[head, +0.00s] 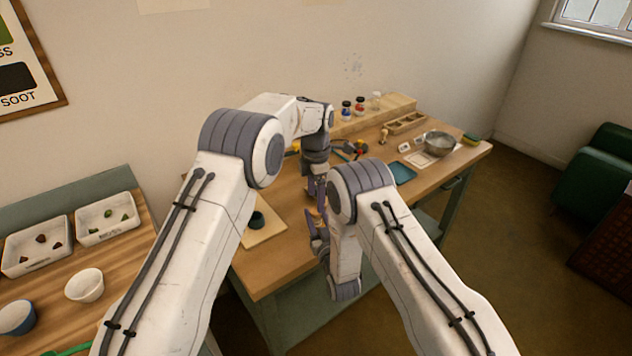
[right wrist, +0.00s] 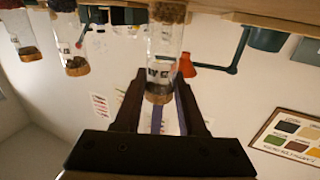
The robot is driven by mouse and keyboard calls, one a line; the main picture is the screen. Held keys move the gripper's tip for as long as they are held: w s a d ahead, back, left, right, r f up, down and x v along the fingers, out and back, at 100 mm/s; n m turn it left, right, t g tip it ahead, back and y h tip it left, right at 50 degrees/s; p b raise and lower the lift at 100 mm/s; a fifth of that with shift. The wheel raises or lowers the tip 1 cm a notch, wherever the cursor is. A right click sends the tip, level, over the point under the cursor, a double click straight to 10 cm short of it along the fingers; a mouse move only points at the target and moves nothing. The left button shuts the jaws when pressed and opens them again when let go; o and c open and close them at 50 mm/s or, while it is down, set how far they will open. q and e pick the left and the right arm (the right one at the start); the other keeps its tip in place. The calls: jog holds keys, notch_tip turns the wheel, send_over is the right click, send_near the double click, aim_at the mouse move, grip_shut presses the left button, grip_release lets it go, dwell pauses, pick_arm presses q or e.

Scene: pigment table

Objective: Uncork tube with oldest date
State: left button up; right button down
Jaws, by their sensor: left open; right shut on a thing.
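A clear glass tube (right wrist: 164,45) stands between the fingers of my right gripper (right wrist: 160,85) in the right wrist view. A dark brown mass fills one end and a cork-coloured end (right wrist: 158,98) lies between the fingers. I cannot tell whether they press on glass or cork. Its label is too small to read. Two similar tubes, one nearer (right wrist: 70,48) and one at the edge (right wrist: 22,32), are to the left. In the head view my right gripper (head: 318,240) is low near the table's front edge. My left gripper (head: 316,188) is open just above it, partly hidden.
Small bottles, blue (head: 347,110), red (head: 360,105) and pale (head: 376,100), stand on the back shelf.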

aim_at(316, 213)
pick_arm(q)
jog(key=shift+f, duration=2.35)
grip_shut()
jog(key=shift+r, duration=0.15)
jog(key=shift+d+r, duration=0.1)
jog(key=shift+r, duration=0.1)
pick_arm(e)
jog(key=shift+f, duration=0.15)
